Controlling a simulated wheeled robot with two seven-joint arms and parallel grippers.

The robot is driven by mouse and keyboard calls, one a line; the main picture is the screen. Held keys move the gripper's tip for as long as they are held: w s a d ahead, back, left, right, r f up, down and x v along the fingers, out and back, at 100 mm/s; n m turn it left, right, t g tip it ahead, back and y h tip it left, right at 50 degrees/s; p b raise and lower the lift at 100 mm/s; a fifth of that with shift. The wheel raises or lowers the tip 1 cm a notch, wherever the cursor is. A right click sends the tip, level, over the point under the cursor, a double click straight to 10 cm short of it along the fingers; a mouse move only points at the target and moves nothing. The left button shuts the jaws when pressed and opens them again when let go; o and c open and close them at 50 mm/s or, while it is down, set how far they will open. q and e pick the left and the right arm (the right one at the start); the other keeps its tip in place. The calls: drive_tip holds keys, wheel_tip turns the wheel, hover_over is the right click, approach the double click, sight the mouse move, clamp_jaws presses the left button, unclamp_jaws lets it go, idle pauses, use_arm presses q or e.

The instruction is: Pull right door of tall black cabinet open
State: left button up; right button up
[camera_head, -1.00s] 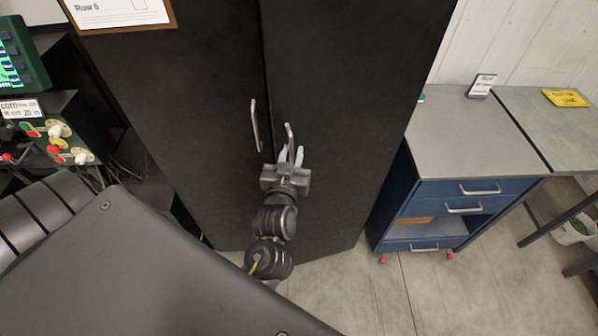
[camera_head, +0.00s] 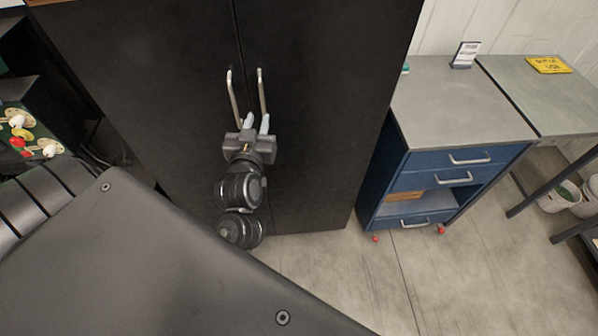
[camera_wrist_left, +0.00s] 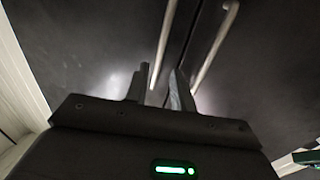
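The tall black cabinet (camera_head: 320,90) stands in the middle of the head view. Its two doors look shut, with a thin seam between them. The left door handle (camera_head: 232,97) and right door handle (camera_head: 262,92) are upright metal bars beside the seam. My left gripper (camera_head: 257,122) is open, its two pale fingers apart, near the lower ends of the handles. In the left wrist view, the right door's handle (camera_wrist_left: 166,42) runs down towards the gap between the fingers (camera_wrist_left: 160,88). I cannot tell whether they touch it. My right gripper is not in view.
A blue drawer cart (camera_head: 440,160) with a grey top stands right of the cabinet, beside a grey table (camera_head: 550,98). Equipment with coloured knobs (camera_head: 22,140) is at the left. Bare floor (camera_head: 340,270) lies in front.

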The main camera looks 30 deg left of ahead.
use_arm(q)
drive_tip(key=d+f+m+g+h, duration=0.1)
drive_tip(key=d+f, duration=0.3)
drive_tip(key=f, duration=0.7)
drive_tip(key=s+d+f+m+g+h+b, duration=0.1)
drive_tip(key=d+f+m+g+h, duration=0.1)
drive_tip(key=f, duration=0.9)
drive_tip(key=d+f+m+g+h, duration=0.1)
drive_tip(key=d+f+h, duration=0.2)
drive_tip(key=d+f, duration=0.3)
drive_tip(key=shift+s+d+f+m+g+b, duration=0.15)
drive_tip(key=shift+s+f+m+g+b, duration=0.15)
drive_tip(key=shift+f, duration=2.5)
